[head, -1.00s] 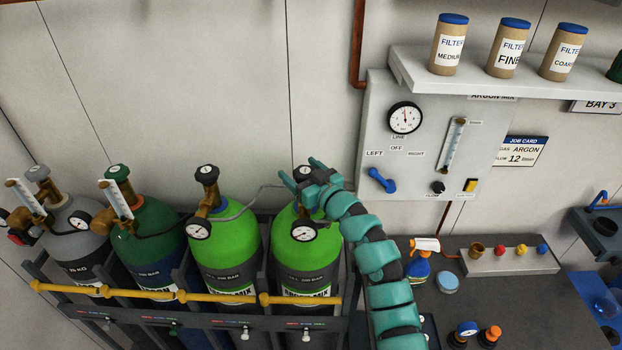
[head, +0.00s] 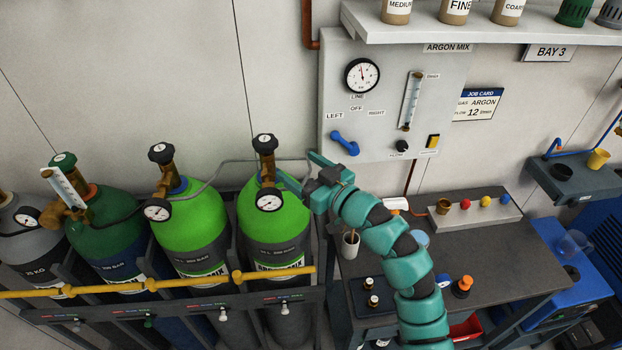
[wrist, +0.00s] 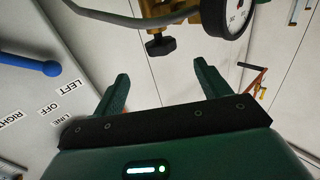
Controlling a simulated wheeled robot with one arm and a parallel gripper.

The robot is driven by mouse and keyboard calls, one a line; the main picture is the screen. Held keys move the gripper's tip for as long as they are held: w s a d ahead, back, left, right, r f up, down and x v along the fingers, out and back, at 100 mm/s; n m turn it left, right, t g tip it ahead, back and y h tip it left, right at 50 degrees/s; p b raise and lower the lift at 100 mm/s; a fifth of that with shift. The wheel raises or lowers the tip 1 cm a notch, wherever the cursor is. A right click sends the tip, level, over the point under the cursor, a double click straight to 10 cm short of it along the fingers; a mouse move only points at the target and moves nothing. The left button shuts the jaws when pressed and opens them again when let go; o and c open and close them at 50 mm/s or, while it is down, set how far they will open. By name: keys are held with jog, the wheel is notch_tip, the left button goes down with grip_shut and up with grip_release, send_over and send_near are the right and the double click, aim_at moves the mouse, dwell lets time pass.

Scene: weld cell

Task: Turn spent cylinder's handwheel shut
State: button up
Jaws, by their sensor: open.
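Two bright green argon mix cylinders stand in the rack: the left one (head: 190,220) and the right one (head: 285,222). Each has a brass valve, a round gauge and a black handwheel on top, left (head: 161,152) and right (head: 264,143). I cannot tell from the gauges which is spent. My gripper (head: 301,169) is open and empty, just right of the right cylinder's valve and lower than its handwheel. In the wrist view a black lobed knob (wrist: 161,47), seemingly that handwheel, sits beyond my open fingers (wrist: 160,85), apart from them, beside a gauge (wrist: 238,15).
A wall panel (head: 450,80) with a blue selector lever (head: 344,143) is behind my gripper. A yellow bar (head: 195,282) crosses the rack front. A grey hose (head: 215,175) links the valves. A dark green cylinder (head: 100,225) stands left. The workbench (head: 470,260) is at right.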

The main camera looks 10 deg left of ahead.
jog(key=shift+v, duration=1.3)
jog(key=shift+b, duration=0.3)
